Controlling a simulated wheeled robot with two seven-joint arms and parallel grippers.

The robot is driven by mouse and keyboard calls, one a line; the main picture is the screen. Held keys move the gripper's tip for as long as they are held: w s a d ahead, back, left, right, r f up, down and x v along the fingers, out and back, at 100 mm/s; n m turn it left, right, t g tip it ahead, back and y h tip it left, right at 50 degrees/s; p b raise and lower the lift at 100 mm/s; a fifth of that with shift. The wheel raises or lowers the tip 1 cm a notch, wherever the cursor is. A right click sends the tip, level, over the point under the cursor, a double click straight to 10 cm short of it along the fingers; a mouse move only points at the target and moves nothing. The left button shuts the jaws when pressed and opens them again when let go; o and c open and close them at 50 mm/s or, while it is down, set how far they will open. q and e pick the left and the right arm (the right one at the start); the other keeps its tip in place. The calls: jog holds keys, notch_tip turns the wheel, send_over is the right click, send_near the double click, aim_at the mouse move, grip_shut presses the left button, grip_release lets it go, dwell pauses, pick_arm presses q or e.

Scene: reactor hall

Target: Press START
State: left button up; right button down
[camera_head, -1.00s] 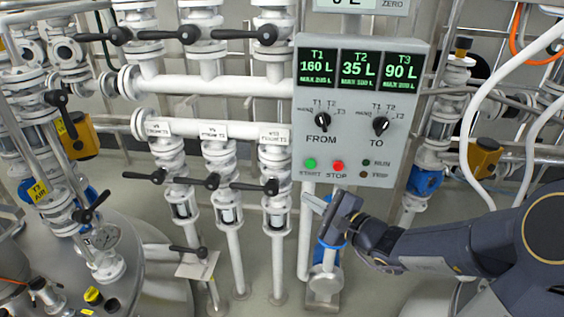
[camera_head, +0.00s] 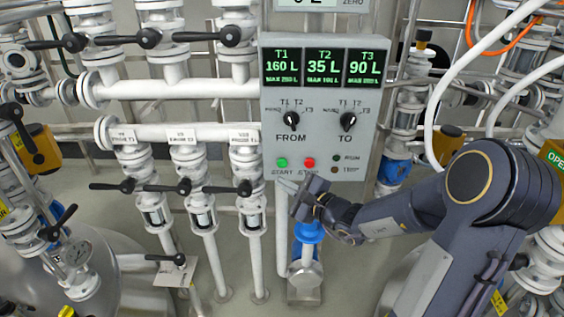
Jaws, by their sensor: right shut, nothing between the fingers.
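The grey control panel (camera_head: 318,88) shows in the middle of the head view. Its green START button (camera_head: 282,163) is at the lower left, with the red STOP button (camera_head: 309,162) to its right. My right gripper (camera_head: 287,186) is shut and empty. Its fingertips lie in the picture just below the START button, near the panel's lower edge, and partly cover the label row. I cannot tell whether they touch the panel. The button faces are uncovered. My left gripper is not in view.
The panel has a FROM knob (camera_head: 291,121), a TO knob (camera_head: 348,122) and green tank readouts above. White pipes with black-handled valves (camera_head: 244,188) stand to the left. A blue pump part (camera_head: 309,233) sits below my right gripper. A white hose (camera_head: 455,75) hangs at the right.

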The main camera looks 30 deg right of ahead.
aim_at(282, 163)
jog(key=shift+w+d, duration=0.6)
jog(key=shift+w, duration=0.35)
jog(key=shift+w+d, duration=0.55)
jog(key=shift+w, duration=0.4)
jog(key=shift+w+d, duration=0.1)
jog(key=shift+w, duration=0.05)
dwell(0.5)
jog(key=shift+w+d, duration=0.1)
jog(key=shift+w, duration=0.15)
jog(key=shift+w+d+b, duration=0.3)
jog(key=shift+w+b, duration=0.1)
dwell(0.8)
dwell(0.3)
jog(key=shift+s+a+b, duration=0.5)
jog(key=shift+s+b, duration=0.1)
jog(key=shift+s, duration=0.2)
